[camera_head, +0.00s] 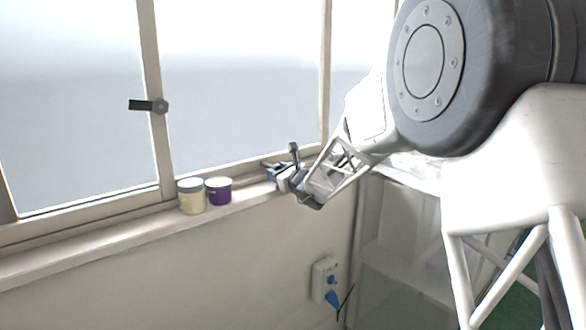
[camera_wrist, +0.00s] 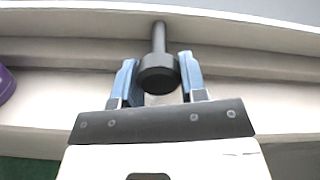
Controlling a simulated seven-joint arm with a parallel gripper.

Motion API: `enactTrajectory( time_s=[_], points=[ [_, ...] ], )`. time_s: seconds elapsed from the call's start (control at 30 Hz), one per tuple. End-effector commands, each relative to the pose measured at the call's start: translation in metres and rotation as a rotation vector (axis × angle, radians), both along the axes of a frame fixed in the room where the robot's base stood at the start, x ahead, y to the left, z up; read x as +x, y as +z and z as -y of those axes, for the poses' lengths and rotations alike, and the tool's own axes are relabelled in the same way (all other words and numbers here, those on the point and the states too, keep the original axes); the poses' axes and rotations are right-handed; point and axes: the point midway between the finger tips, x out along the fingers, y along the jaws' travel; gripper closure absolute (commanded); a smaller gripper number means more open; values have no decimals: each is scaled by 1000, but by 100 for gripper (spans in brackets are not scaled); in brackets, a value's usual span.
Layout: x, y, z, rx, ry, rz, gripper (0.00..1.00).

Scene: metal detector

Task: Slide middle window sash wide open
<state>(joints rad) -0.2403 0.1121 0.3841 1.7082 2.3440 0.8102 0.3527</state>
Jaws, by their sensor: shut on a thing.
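The middle window sash (camera_head: 245,85) is the large pane between two upright frame posts. My gripper (camera_head: 279,172) is at the sill near the sash's lower right corner. A dark handle with a rounded end (camera_head: 293,149) rises beside the fingers. In the wrist view, a black knob on a short stem (camera_wrist: 159,70) sits between the two blue fingers of my gripper (camera_wrist: 159,80). The fingers are shut on the knob. The palm hides part of the sill below it.
A cream jar (camera_head: 192,197) and a purple jar (camera_head: 219,191) stand on the window sill (camera_head: 130,238), left of my gripper. A dark latch (camera_head: 149,105) sits on the left post. A wall socket with a blue plug (camera_head: 326,280) is below. White shelving stands at right.

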Motion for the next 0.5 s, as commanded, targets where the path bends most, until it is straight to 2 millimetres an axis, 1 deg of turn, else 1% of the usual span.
enactTrajectory(
  time_s=[0.03,0.1,0.2,0.33,0.5],
  points=[
    [-8,1,-8,1,3,1,100],
    [-16,0,-17,0,3,0,100],
    [-25,1,-25,1,2,1,100],
    [-31,0,-32,0,1,1,100],
    [-35,0,-36,0,2,1,100]
  ],
)
